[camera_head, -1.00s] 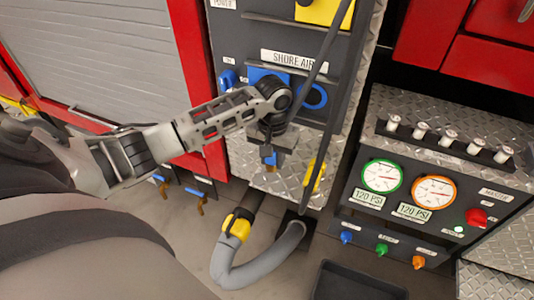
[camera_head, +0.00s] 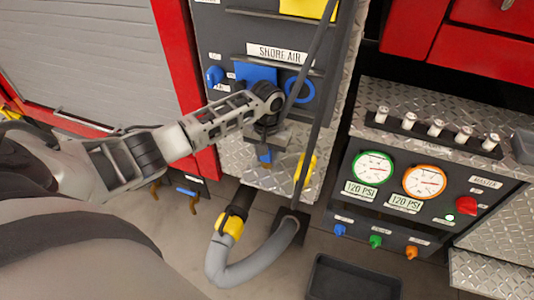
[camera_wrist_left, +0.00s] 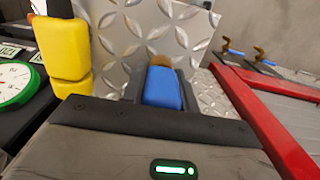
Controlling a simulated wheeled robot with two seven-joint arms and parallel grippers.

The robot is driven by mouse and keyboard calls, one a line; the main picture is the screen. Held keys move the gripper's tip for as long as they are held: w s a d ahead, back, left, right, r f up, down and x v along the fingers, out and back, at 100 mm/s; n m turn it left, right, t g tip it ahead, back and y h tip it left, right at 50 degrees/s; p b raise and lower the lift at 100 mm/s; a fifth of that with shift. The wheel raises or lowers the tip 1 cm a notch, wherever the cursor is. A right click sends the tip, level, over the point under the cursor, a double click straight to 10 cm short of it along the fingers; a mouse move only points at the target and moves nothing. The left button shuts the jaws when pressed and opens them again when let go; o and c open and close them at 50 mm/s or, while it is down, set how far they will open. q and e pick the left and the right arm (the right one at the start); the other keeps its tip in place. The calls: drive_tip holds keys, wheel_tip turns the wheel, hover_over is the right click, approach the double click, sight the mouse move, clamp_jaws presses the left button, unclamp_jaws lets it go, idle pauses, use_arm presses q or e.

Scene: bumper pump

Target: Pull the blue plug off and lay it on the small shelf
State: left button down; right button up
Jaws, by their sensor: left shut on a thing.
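Only the plug's lower end shows in the head view. In the left wrist view the blue plug (camera_wrist_left: 162,88) sits between the dark fingers, with a brownish tip beyond it. A blue ring (camera_head: 307,92) and a blue plate (camera_head: 246,73) are on the panel above; the wrist partly covers the plate. I cannot tell for sure which ledge is the small shelf. My right gripper is not in view.
A dark hose (camera_head: 317,110) hangs down just right of the gripper, near a yellow handle (camera_head: 306,172). A gauge panel (camera_head: 340,200) stands at right, with several pegs above it. A grey hose (camera_head: 254,267) and a dark tray (camera_head: 352,281) lie below.

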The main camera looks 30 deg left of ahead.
use_arm(q)
drive_tip(key=c, duration=1)
unclamp_jaws()
wheel_tip(320, 180, up, 16)
drive_tip(key=s+d+f+m+t+h, duration=0.15)
drive_tip(key=s+d+f+m, duration=0.25)
drive_tip(key=s+d+f, duration=0.7)
drive_tip(key=s+a+t+y, duration=0.1)
drive_tip(key=s+t, duration=0.1)
drive_tip(key=s, duration=1.2)
drive_tip(key=w+d+f+t+h, duration=0.1)
drive_tip(key=w+d+f+t, duration=0.1)
drive_tip(key=f, duration=0.3)
drive_tip(key=w+d+f+m+t+h, duration=0.1)
drive_tip(key=w+d+f+t, duration=0.1)
drive_tip(key=w+f+t, duration=0.1)
drive_tip(key=shift+w+d+f+t, duration=0.15)
drive_tip(key=shift+w+f+t, duration=0.25)
drive_tip(key=shift+f+t, duration=0.45)
